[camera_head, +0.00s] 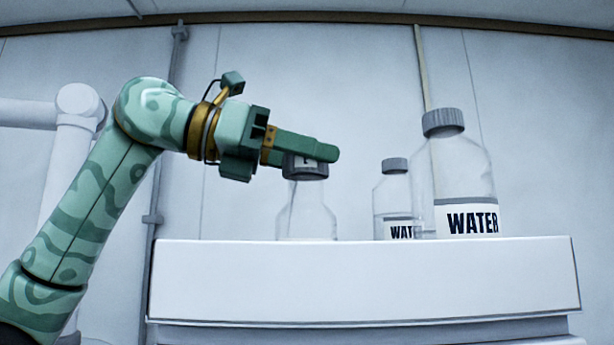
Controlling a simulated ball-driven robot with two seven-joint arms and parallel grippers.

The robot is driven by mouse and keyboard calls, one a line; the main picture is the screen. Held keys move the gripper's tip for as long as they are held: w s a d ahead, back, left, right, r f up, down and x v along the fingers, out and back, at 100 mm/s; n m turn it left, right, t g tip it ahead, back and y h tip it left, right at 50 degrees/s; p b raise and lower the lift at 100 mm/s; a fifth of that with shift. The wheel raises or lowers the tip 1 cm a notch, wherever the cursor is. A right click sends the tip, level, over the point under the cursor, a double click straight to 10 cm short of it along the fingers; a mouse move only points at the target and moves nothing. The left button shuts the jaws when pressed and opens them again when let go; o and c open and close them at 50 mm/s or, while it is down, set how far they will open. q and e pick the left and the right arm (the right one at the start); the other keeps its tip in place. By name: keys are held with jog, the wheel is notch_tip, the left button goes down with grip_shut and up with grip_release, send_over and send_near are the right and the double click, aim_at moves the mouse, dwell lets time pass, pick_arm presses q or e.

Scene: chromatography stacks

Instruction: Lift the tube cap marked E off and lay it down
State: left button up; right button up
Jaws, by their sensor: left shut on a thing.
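A dark grey cap (308,172) with a partly covered letter on a white mark sits at the top of a clear bottle (307,215), at the left of the white stack top. My left gripper (318,153) reaches in from the left and is shut on this cap. Its green fingers cover the cap's upper part, so the letter is not fully readable. The cap is at the bottle's neck, and I see no clear gap between them. The bottle stands upright. My right gripper is not in view.
A small bottle labelled WATER (393,200) and a larger one labelled WATER (455,175) stand to the right, both with grey caps. The white stack top (360,285) has free room at its far right and left ends. A wall stands behind.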

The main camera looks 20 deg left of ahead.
pick_arm(q)
jog(key=s+d+r, duration=0.2)
jog(key=s+r, duration=0.4)
jog(key=s+d+r, duration=0.2)
jog(key=s+r, duration=0.3)
jog(key=s, duration=0.2)
jog(key=shift+s+d+r, duration=0.2)
jog(key=shift+d+r, duration=0.05)
jog(key=shift+r, duration=0.1)
jog(key=shift+r, duration=0.1)
notch_tip(320, 180, up, 4)
jog(key=p, duration=0.4)
jog(key=shift+p, duration=0.35)
